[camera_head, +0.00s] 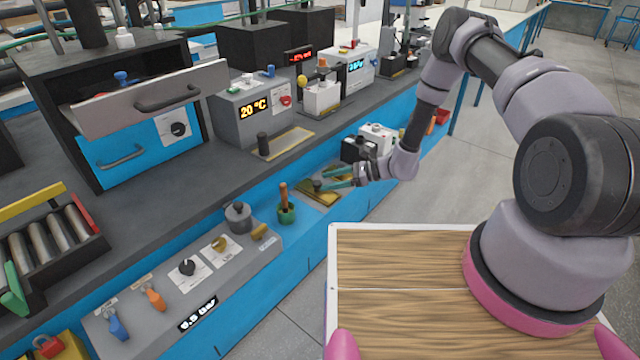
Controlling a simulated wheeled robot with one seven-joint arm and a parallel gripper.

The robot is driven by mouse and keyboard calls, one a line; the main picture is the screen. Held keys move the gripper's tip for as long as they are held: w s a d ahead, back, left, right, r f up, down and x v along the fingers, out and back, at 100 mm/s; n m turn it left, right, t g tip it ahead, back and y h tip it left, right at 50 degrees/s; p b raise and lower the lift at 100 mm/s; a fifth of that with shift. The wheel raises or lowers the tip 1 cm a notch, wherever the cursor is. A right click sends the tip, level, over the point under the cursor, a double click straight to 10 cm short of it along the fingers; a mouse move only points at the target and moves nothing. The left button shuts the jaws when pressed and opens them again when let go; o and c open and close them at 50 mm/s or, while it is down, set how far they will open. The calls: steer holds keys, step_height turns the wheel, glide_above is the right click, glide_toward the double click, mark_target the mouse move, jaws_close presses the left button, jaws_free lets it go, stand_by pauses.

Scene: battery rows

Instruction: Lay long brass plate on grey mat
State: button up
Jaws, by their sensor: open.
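A flat brass-coloured plate (321,198) lies on the lower blue-fronted bench, partly hidden by my gripper. My gripper (322,180) has its teal fingers apart, over or just beside this plate; I cannot tell whether they touch it. A dark knob-like thing shows near the fingertips. A flat greyish-tan pad (285,144) with a yellowish edge lies on the upper counter in front of the 20 °C device. I cannot tell for sure whether this pad is the grey mat.
A green cup with a wooden-handled tool (286,212) stands left of the plate, and a grey weight (238,215) further left. Black and white boxes (376,138) stand behind my gripper. The 20 °C device (252,108) and an open drawer (150,98) border the upper counter.

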steer(key=v, duration=0.7)
steer(key=shift+d+r, duration=0.15)
steer(key=shift+d, duration=0.2)
steer(key=s+d+r+n+g+h, duration=0.1)
steer(key=d+r+n+h, duration=0.15)
steer(key=r, duration=0.75)
steer(key=s+d+r+n+h, duration=0.1)
steer(key=r+n, duration=0.2)
steer(key=r, duration=0.8)
steer(key=s+d+r+n+g+h, duration=0.1)
steer(key=r+n, duration=0.2)
steer(key=r, duration=0.7)
steer(key=s+d+r+n+t+h, duration=0.3)
steer(key=s+d+r, duration=0.3)
steer(key=s+r, duration=0.4)
steer(key=s+d+r+n+t+h, duration=0.3)
steer(key=s+d+r+t+h, duration=0.1)
steer(key=s+r, duration=0.7)
steer(key=shift+s+d+r+t, duration=0.2)
steer(key=shift+s+d+t, duration=0.35)
steer(key=shift+d, duration=0.55)
